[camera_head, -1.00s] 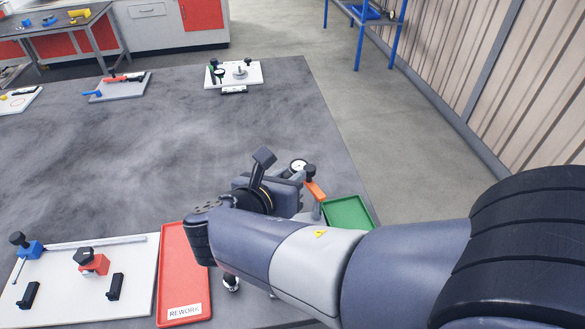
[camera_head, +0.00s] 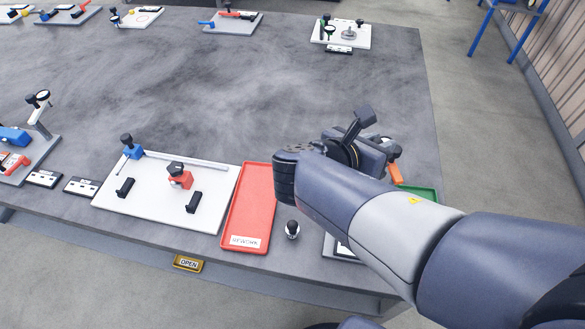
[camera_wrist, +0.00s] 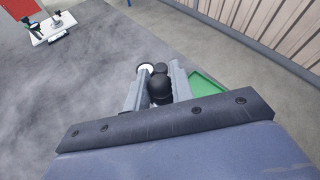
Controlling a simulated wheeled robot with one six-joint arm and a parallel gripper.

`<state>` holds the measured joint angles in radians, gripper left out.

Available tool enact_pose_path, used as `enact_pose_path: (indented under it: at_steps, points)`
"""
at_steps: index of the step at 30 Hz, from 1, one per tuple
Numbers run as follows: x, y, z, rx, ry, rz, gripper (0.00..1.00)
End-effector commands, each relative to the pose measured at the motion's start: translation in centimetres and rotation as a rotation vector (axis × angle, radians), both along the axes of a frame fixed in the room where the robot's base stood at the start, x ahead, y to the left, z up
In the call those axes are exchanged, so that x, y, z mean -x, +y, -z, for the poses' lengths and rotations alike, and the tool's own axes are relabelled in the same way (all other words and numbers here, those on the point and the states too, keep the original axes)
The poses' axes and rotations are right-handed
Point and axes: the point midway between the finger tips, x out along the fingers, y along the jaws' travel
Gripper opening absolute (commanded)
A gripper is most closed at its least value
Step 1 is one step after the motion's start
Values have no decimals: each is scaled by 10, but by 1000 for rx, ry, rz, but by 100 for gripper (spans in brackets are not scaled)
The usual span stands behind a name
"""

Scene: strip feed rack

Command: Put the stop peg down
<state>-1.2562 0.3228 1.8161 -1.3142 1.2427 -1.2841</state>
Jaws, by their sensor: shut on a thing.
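My gripper (camera_wrist: 159,74) has its two grey fingers on either side of a round black knob (camera_wrist: 159,92) in the wrist view. I take this knob to be the top of the stop peg; its lower part is hidden, so I cannot tell whether it touches anything below. In the head view my gripper (camera_head: 368,152) is over the right part of the table, and its fingers and held thing are hidden behind the wrist. A green tray (camera_wrist: 207,92) lies just right of the fingers; it also shows in the head view (camera_head: 425,189).
An orange part (camera_head: 396,173) stands close behind my gripper. A red tray marked REWORK (camera_head: 250,205) and a small black-topped post (camera_head: 292,229) are left of my forearm. A white fixture plate (camera_head: 150,200) is further left. The table's middle is clear.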

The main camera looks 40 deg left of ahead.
Motion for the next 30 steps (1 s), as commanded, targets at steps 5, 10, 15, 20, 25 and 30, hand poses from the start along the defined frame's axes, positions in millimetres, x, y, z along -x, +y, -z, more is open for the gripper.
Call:
enact_pose_path:
  at_steps: [5, 10, 15, 20, 25, 30]
  points:
    - [17, 25, 16, -3, 3, -97, 0]
    - [59, 74, 43, -9, 9, -309, 0]
    - [116, 121, 65, -10, 9, -545, 0]
    - [163, 150, 79, -9, 6, -719, 0]
    - [194, 165, 85, -7, 2, -825, 0]
    - [203, 168, 104, -1, 1, -855, 0]
